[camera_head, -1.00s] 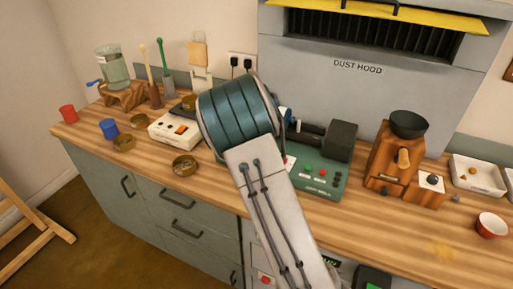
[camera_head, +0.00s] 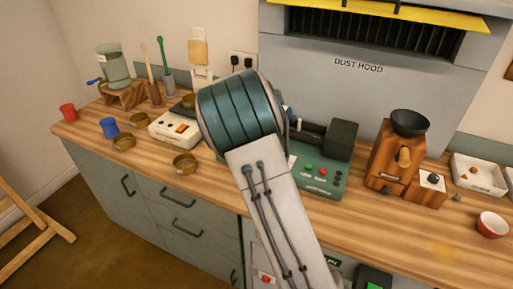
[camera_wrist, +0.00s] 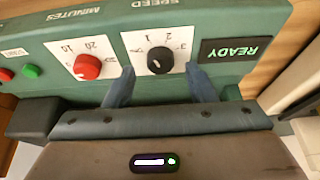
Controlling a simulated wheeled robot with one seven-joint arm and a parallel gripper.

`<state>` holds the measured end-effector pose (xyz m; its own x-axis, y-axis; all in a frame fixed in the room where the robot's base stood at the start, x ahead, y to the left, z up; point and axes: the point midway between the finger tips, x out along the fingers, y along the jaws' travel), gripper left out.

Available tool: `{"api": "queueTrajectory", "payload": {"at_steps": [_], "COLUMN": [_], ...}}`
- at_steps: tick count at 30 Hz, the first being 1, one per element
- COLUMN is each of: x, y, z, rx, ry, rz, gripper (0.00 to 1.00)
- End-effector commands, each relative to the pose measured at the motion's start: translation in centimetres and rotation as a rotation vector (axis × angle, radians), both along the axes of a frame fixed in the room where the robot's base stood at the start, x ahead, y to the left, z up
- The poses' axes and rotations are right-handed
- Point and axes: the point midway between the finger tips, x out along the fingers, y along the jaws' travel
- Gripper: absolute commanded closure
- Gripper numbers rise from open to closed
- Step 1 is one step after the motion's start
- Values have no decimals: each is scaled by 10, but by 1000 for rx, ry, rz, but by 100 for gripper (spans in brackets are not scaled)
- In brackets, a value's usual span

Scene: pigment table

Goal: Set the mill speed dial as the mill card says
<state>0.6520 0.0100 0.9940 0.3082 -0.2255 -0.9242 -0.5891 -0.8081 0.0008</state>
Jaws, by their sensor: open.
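The speed dial (camera_wrist: 160,60) is a black knob on a white numbered plate under the word SPEED. A small pale mark shows on the knob's lower left; its exact setting is hard to read. My gripper (camera_wrist: 160,86) is open, its two blue-grey fingertips either side of the dial's lower part, with gaps to the knob. In the head view my arm hides the gripper and the dial. I cannot make out a legible mill card.
Left of the speed dial are a red minutes knob (camera_wrist: 87,66) and a green button (camera_wrist: 31,71); a READY display (camera_wrist: 235,50) is to its right. In the head view a wooden grinder (camera_head: 392,155) stands right of the mill. Brass dishes and cups stand left.

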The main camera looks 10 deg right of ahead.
Motion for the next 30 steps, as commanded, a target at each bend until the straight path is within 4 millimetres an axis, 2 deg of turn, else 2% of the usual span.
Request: {"api": "queueTrajectory", "payload": {"at_steps": [9,15,21,30], "x": [-22,-33,-37,-37], "y": [18,25,27,27], "z": [66,96,107,107], "rx": [3,1,0,1], "ry": [-4,-1,1,2], "rz": [4,2,2,2], "gripper": [49,49,49,49]}}
